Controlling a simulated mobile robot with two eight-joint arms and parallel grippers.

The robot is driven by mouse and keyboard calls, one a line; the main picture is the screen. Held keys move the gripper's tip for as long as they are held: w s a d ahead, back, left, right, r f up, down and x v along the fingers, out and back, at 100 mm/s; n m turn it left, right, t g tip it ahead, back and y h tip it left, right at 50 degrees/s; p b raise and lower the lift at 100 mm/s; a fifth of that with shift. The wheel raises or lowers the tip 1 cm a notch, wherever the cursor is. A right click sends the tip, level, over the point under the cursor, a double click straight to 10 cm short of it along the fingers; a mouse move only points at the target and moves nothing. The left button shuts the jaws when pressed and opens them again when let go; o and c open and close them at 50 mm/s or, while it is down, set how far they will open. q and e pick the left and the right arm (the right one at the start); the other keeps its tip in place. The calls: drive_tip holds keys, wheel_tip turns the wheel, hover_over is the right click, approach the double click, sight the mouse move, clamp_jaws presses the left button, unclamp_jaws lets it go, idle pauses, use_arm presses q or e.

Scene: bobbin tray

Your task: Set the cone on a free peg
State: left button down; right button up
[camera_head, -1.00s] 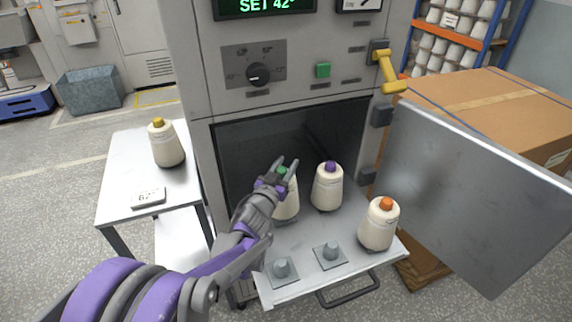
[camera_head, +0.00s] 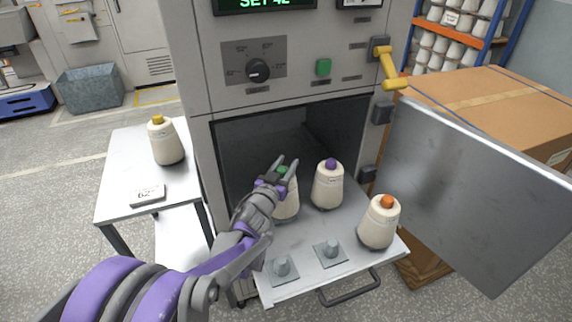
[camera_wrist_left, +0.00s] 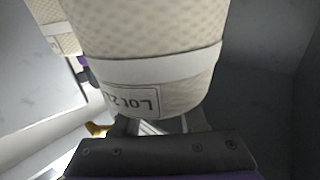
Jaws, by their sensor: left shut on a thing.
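My left gripper (camera_head: 283,170) is shut on the green-topped cone (camera_head: 287,203), at the tray's back left by the oven opening. The cone is cream yarn and upright; the gripper partly covers it. Its lot label shows close up in the left wrist view (camera_wrist_left: 150,100). I cannot tell whether its base sits on a peg. A purple-topped cone (camera_head: 328,187) stands to its right, and an orange-topped cone (camera_head: 379,223) stands at the tray's right. Two bare pegs show on the tray (camera_head: 305,283): the front left peg (camera_head: 282,266) and the front middle peg (camera_head: 331,248). My right gripper is out of view.
The open oven door (camera_head: 470,200) borders the tray's right side. A large carton (camera_head: 490,110) stands behind the door.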

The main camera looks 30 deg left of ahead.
use_arm(q)
drive_tip(key=shift+f+b, duration=0.65)
drive_tip(key=shift+f, duration=0.3)
drive_tip(key=shift+c, duration=1.8)
unclamp_jaws()
drive_tip(key=s+d, duration=0.1)
drive_tip(key=s, duration=0.9)
drive_tip(key=shift+s+d, duration=0.2)
drive_tip(key=shift+s, duration=0.2)
